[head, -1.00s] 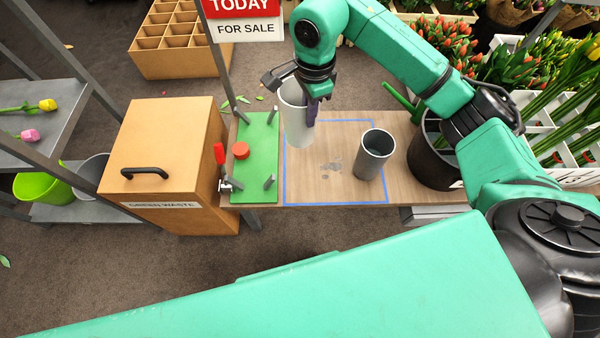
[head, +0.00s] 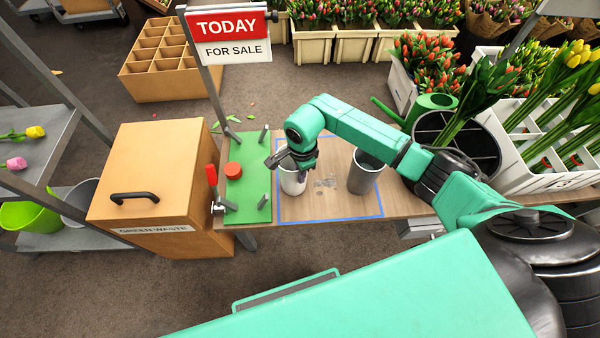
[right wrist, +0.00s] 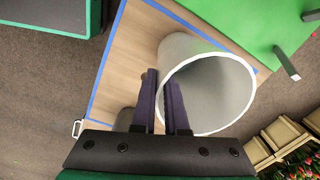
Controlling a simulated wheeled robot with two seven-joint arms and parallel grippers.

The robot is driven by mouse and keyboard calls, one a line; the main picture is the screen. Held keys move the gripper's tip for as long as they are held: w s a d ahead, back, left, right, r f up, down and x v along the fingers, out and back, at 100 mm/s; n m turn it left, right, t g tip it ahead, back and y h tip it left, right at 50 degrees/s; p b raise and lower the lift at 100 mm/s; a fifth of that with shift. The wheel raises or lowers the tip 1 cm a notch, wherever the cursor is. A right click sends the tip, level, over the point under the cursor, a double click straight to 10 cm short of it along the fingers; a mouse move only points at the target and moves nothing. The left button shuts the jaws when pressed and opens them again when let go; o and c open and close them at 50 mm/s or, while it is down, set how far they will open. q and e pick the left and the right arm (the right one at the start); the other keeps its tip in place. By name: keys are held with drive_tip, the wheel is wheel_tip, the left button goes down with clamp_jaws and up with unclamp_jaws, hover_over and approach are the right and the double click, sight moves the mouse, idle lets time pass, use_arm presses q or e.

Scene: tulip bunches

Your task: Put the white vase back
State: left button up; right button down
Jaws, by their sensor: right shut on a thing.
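The white vase (head: 292,183) is upright at the left part of the blue-taped rectangle (head: 330,219) on the wooden table. My right gripper (head: 300,168) is above it and shut on its rim. In the right wrist view the fingers (right wrist: 161,82) straddle the wall of the white vase (right wrist: 222,95), one inside the opening and one outside. The vase's opening looks empty there. Its base is hidden, so I cannot tell whether it touches the table. My left gripper is not in view.
A grey vase (head: 364,174) stands to the right inside the tape. A black bucket (head: 428,127) stands at the right.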

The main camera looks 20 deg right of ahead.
drive_tip(key=shift+f, duration=0.15)
drive_tip(key=c, duration=0.9)
unclamp_jaws()
drive_tip(key=shift+c, duration=0.2)
drive_tip(key=shift+r, duration=0.25)
wheel_tip(320, 180, up, 12)
drive_tip(key=shift+s+d, duration=0.15)
drive_tip(key=shift+s, duration=0.15)
drive_tip(key=shift+f, duration=0.1)
